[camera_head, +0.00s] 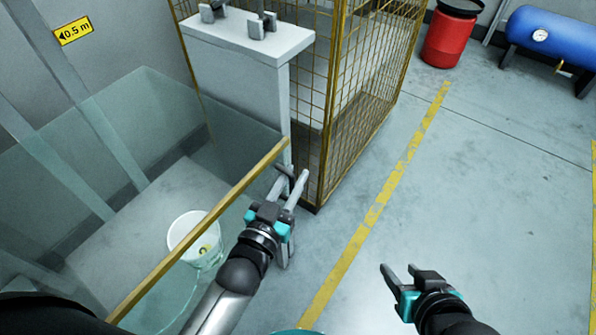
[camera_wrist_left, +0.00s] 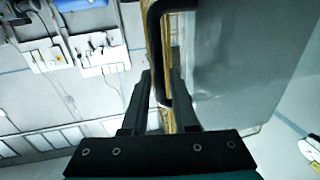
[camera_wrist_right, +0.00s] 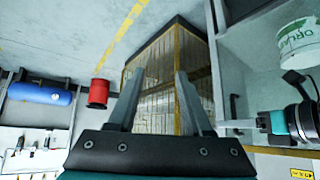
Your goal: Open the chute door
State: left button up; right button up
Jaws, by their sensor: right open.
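A clear panel with a yellow edge (camera_head: 205,224), seemingly the chute door, crosses the left of the head view. A dark bar handle (camera_wrist_left: 155,45) stands beside a yellow edge in the left wrist view. My left gripper (camera_head: 289,180) is at the panel's far end. In the left wrist view the left gripper's fingers (camera_wrist_left: 160,88) lie on either side of the lower handle. Whether they press on it cannot be told. My right gripper (camera_head: 398,272) is open and empty over bare floor, well apart from the panel.
A yellow mesh cage (camera_head: 350,90) stands just beyond my left gripper, beside a grey post (camera_head: 240,85). A white bucket (camera_head: 190,232) shows through the panel. A red drum (camera_head: 450,40) and blue tank (camera_head: 550,38) stand far right. The right floor is clear.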

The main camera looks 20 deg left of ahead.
pick_arm(q)
jog(key=shift+w+d+b, duration=0.2)
jog(key=shift+w+b, duration=0.25)
jog(key=shift+w, duration=0.75)
pick_arm(e)
jog(key=shift+w+a+t+y, duration=0.25)
jog(key=shift+w+a+t, duration=0.1)
jog(key=shift+a+t, duration=0.15)
jog(key=shift+w+a+t+y, duration=0.25)
jog(key=shift+w+a+t, duration=0.15)
jog(key=shift+a, duration=0.2)
pick_arm(q)
grip_shut()
